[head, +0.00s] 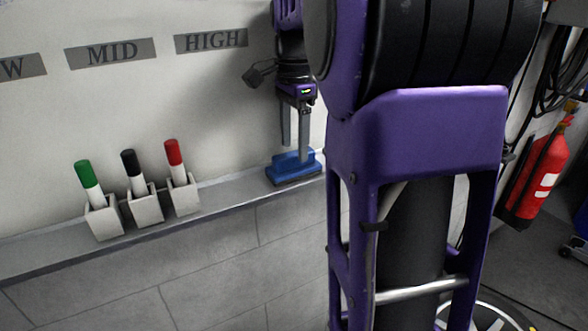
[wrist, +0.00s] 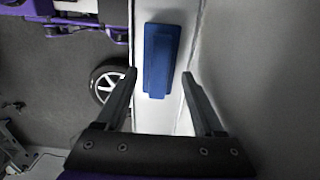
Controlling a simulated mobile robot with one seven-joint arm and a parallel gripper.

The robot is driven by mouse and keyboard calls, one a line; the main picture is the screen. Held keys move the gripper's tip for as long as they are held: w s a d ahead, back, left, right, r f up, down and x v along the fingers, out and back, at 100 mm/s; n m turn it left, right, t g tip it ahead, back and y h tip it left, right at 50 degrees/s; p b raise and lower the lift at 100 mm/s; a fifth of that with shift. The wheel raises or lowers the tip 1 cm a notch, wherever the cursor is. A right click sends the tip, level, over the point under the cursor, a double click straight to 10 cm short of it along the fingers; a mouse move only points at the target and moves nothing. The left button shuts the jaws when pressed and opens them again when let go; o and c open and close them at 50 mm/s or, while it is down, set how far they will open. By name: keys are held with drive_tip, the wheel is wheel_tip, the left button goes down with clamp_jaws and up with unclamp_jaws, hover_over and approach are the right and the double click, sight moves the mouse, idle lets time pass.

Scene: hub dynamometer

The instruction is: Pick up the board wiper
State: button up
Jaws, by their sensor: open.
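The blue board wiper (head: 293,170) lies on the narrow grey ledge below the whiteboard, to the right of the markers in the head view. In the wrist view the wiper (wrist: 160,58) lies lengthwise on the pale ledge, ahead of the fingertips and between their lines. My gripper (head: 295,151) points down over the wiper with its two fingers apart. In the wrist view my gripper (wrist: 159,73) is open, with nothing between its fingers. In the head view one fingertip overlaps the wiper's top; whether it touches is unclear.
Green (head: 89,179), black (head: 134,169) and red (head: 176,160) markers stand in small holders on the ledge (head: 229,187), left of the wiper. The whiteboard (head: 120,105) rises behind. A fire extinguisher (head: 540,175) hangs at the right. The ledge is clear between the red marker and the wiper.

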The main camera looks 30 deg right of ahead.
sight(294, 153)
wheel_tip(294, 153, down, 4)
drive_tip(key=shift+s+a+f+b, duration=0.15)
drive_tip(key=shift+f+b, duration=0.1)
drive_tip(key=shift+b, duration=0.25)
drive_tip(key=shift+c, duration=0.3)
drive_tip(key=c, duration=1)
drive_tip(key=shift+r, duration=0.2)
